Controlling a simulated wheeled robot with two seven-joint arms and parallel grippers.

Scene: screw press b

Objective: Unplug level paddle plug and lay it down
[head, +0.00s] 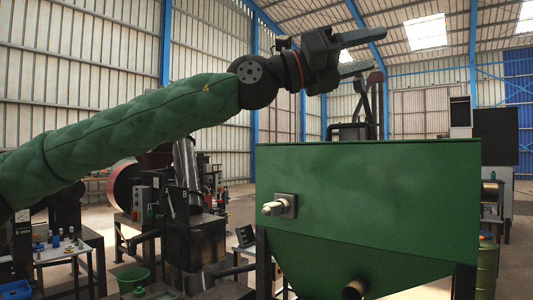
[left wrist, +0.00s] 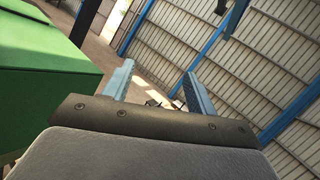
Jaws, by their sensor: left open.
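The pale paddle plug (head: 270,209) sticks out to the left from a square grey plate (head: 287,204) on the front face of the green hopper (head: 375,190). It appears to be seated in that plate. My left gripper (head: 366,51) is open and empty, raised above the hopper, well above and to the right of the plug. Its two fingers, spread apart, also show in the left wrist view (left wrist: 158,72), with nothing between them. The plug is not visible in the left wrist view. My right gripper is not in view.
The green hopper also fills the left edge of the left wrist view (left wrist: 45,80). A table (head: 65,253) with small items stands at the left. A green bucket (head: 133,278) stands on the floor. Dark machinery (head: 195,240) stands behind, left of the hopper.

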